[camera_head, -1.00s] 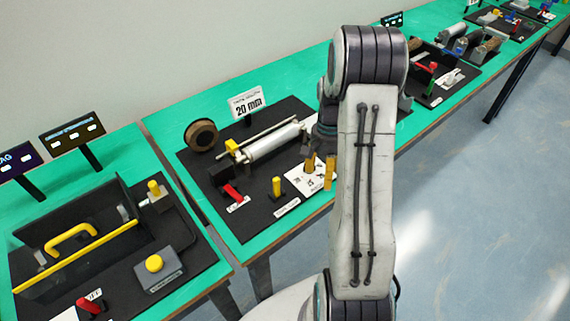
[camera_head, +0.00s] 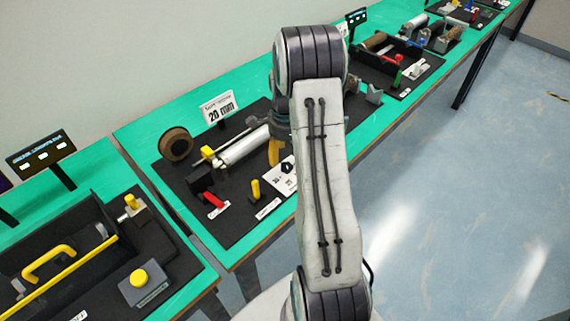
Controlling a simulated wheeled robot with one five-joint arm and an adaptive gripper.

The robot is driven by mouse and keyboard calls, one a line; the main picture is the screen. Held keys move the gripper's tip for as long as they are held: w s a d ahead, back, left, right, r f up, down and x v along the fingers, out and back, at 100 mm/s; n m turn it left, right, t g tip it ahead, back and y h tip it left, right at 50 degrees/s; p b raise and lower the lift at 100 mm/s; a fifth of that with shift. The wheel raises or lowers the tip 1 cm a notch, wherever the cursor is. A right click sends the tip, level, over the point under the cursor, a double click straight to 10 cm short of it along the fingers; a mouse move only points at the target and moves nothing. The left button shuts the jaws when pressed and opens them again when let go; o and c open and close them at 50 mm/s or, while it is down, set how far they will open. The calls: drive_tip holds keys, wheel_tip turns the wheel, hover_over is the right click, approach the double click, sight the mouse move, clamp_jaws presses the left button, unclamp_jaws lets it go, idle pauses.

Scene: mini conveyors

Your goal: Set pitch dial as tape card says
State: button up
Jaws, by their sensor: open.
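The tape card (camera_head: 220,108) stands at the back of the middle board and reads 20 mm; its smaller top line is too blurred to read. The pitch dial looks to be the small black knob (camera_head: 287,167) on a white marked plate (camera_head: 282,184) at the board's front. Its setting is too small to read. My gripper (camera_head: 274,152), with yellow fingertips, hangs just behind and left of the knob in the picture, apart from it. It is open and seems empty. My arm hides part of the plate and the board's right side.
On the same board are a brown tape roll (camera_head: 176,144), a silver roller (camera_head: 243,146), a red lever (camera_head: 213,199) and a yellow upright handle (camera_head: 255,189). A board with a yellow bar (camera_head: 70,275) lies to the left. Open floor (camera_head: 450,220) is at right.

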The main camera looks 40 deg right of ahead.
sight(285, 165)
drive_tip(key=shift+f, duration=2.65)
drive_tip(key=shift+c, duration=0.2)
drive_tip(key=c, duration=1.1)
